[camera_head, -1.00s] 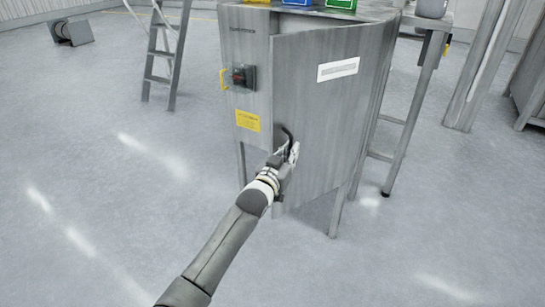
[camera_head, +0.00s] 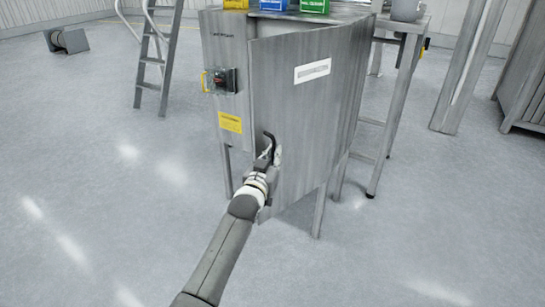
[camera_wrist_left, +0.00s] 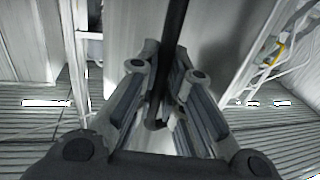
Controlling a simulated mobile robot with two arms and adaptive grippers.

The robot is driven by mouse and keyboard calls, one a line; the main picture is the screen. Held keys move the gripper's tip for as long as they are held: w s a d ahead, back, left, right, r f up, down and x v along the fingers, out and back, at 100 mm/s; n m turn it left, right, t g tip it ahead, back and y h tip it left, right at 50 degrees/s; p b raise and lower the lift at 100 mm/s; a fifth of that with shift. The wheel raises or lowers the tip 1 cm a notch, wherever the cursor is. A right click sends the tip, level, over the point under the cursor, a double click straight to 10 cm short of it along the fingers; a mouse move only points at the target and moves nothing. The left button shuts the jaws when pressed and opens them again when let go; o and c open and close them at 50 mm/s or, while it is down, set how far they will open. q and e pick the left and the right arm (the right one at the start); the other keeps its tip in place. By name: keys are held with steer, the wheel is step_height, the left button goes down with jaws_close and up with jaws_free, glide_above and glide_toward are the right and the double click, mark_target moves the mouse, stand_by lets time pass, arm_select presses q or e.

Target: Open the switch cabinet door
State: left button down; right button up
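The switch cabinet is grey metal, with a red-and-black rotary switch (camera_head: 219,80) and a yellow label (camera_head: 230,122) on its left front panel. Its door (camera_head: 305,125) is the wide panel on the right with a white label strip; it stands ajar, angled out from the body. The dark handle (camera_head: 269,141) sits low near the door's left edge. My left gripper (camera_head: 268,162) is at this handle. In the left wrist view the dark handle bar (camera_wrist_left: 171,50) runs down between the fingers (camera_wrist_left: 163,85), which appear closed around it. My right gripper is out of view.
Blue (camera_head: 273,4) and green (camera_head: 314,6) boxes stand on top of the cabinet. A ladder (camera_head: 155,70) stands to the left behind it, and a table with a grey pot (camera_head: 405,10) behind on the right.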

arm_select(q)
steer(key=c, duration=1.5)
jaws_free()
steer(key=shift+d, duration=0.1)
steer(key=shift+v, duration=6)
